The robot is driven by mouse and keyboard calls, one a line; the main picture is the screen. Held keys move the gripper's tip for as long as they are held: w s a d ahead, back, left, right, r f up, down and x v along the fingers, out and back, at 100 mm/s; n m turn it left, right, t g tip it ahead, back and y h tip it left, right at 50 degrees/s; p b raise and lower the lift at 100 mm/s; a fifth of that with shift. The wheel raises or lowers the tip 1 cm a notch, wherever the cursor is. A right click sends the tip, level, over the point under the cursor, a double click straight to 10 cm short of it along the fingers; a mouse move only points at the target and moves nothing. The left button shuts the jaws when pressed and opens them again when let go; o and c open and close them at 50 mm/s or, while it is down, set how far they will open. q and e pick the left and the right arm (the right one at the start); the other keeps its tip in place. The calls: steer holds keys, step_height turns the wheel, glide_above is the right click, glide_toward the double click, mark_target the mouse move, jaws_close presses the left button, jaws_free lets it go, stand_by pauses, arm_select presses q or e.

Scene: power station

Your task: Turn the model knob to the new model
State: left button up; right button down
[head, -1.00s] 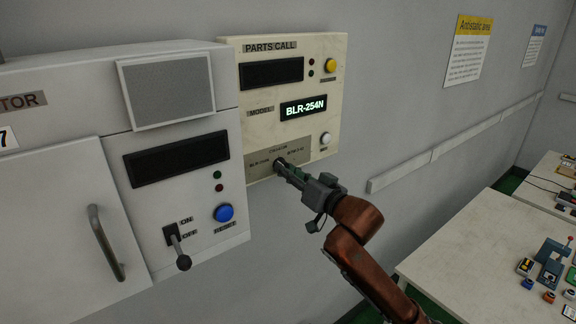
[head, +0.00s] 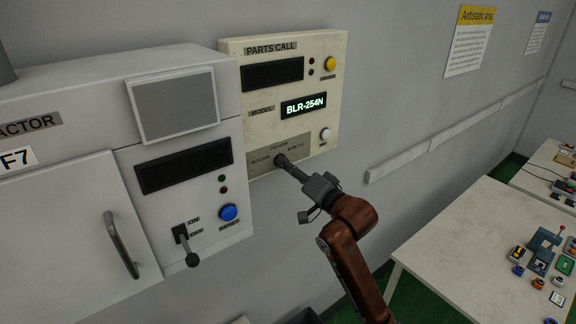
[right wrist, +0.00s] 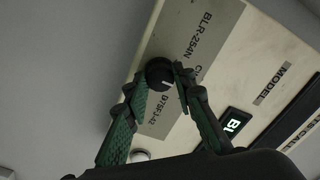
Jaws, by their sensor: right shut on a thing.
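The model knob (head: 281,159) is a small dark round knob on the lower plate of the cream PARTS CALL panel (head: 328,90). My right gripper (head: 287,165) is shut on it. In the right wrist view the black knob (right wrist: 158,72) sits between the two green-and-black fingers and shows a white mark. The plate (right wrist: 182,62) carries the labels BLR-254N and B7SFJ-42 on opposite sides of the knob. The lit model display (head: 303,106) reads BLR-254N. My left gripper is not in view.
A white button (head: 325,134) and a yellow button (head: 330,63) are on the same panel. A grey cabinet (head: 75,220) with a handle, a lever switch (head: 187,247) and a blue reset button (head: 228,212) stands left. A white table (head: 450,240) is at the right.

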stand_by(0.3)
steer(key=c, duration=1.6)
jaws_free()
steer(key=shift+d, duration=0.1)
steer(key=v, duration=1.2)
steer(key=shift+w, duration=0.1)
